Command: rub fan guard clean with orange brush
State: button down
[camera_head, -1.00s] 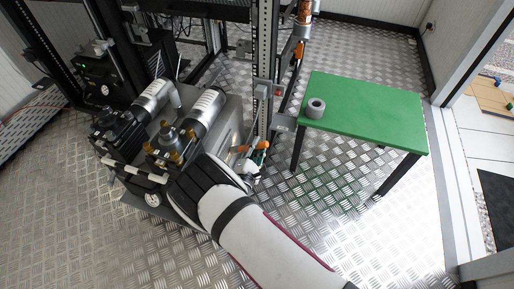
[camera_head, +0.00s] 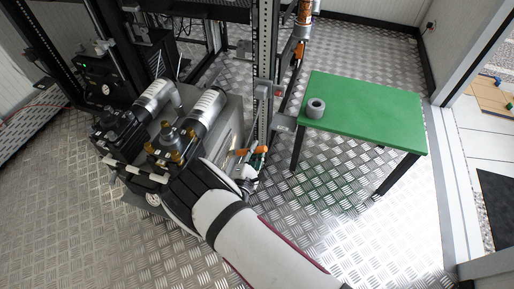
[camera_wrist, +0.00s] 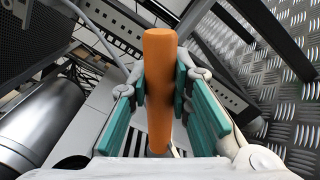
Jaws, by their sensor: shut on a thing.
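The orange brush (camera_wrist: 159,85) stands between the teal pads of my gripper (camera_wrist: 160,92), which is shut on it in the wrist view. Its thick round handle points up in the picture; its bristle end is hidden. In the head view, orange (camera_head: 240,152) shows at my gripper (camera_head: 250,160), beside the right side of the grey pump unit, partly behind my arm. I cannot make out the fan guard for certain. Dark slats (camera_wrist: 135,143) show below the brush in the wrist view, but I cannot tell what they belong to or whether the brush touches them.
Two silver pump cylinders (camera_head: 207,108) with brass fittings (camera_head: 176,156) lie left of my gripper. A perforated rack post (camera_head: 263,75) stands close behind it. The patterned metal floor (camera_head: 330,220) is open at the front right.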

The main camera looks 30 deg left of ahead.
jog(key=shift+v, duration=1)
jog(key=shift+a+p, duration=0.1)
jog(key=shift+p, duration=0.2)
jog(key=shift+w+d+p, duration=0.2)
jog(key=shift+d+p, duration=0.3)
jog(key=shift+d, duration=0.45)
jog(key=shift+w+d+p, duration=0.25)
jog(key=shift+d+p, duration=0.2)
jog(key=shift+d, duration=0.55)
jog(key=shift+w+d+p, duration=0.2)
jog(key=shift+d+p, duration=0.3)
jog(key=shift+d, duration=0.45)
jog(key=shift+w+d+p, duration=0.2)
jog(key=shift+d+p, duration=0.15)
jog(key=shift+d, duration=0.4)
jog(key=shift+w+d+p, duration=0.2)
jog(key=shift+d+p, duration=0.15)
jog(key=shift+d, duration=0.35)
